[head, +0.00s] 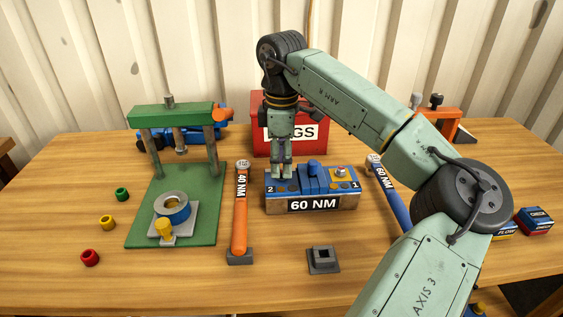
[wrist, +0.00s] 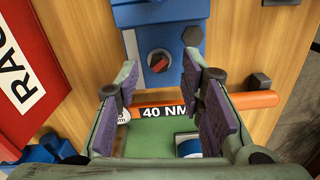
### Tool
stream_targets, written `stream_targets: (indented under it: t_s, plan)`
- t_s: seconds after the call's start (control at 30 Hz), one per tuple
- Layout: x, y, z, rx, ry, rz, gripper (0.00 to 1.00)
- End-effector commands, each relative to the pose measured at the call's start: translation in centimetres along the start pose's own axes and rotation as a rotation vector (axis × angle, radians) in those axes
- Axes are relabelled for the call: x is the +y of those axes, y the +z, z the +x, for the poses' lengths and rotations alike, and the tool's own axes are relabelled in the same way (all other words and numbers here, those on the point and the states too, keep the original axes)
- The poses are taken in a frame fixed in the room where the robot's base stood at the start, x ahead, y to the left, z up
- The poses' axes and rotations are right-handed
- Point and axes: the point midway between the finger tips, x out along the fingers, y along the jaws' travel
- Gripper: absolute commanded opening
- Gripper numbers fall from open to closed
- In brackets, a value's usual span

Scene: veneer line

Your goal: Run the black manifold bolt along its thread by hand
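The blue manifold block (head: 327,189) sits mid-table, marked 2 at its left end and 1 at its right. My gripper (head: 282,176) points down over the 2 end. In the wrist view the fingers of my gripper (wrist: 161,62) are apart with nothing held. Between the fingertips lies a round grey fitting (wrist: 159,60) with a dark and reddish centre; I cannot tell if it is an open hole. A dark hex bolt head (wrist: 192,36) shows on the block (wrist: 155,14), by the right fingertip. Contact is not clear.
An orange 40 NM wrench (head: 241,215) lies left of the block and a blue 60 NM wrench (head: 393,200) right of it. A green press (head: 172,117) stands at left. A red RAGS box (head: 322,105) is close behind my gripper.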

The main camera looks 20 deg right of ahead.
Motion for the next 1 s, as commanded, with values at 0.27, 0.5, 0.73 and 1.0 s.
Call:
stream_targets:
  t_s: [0.27, 0.5, 0.73, 1.0]
  plan:
    - [0.0, 0.0, 2.0, 0.001, 0.000, 0.001, 0.35]
    - [0.0, 0.0, 2.1, 0.001, 0.000, 0.001, 0.35]
    - [0.0, 0.0, 2.1, 0.000, 0.000, 0.001, 0.20]
    - [0.0, 0.0, 2.1, 0.000, 0.000, 0.000, 0.02]
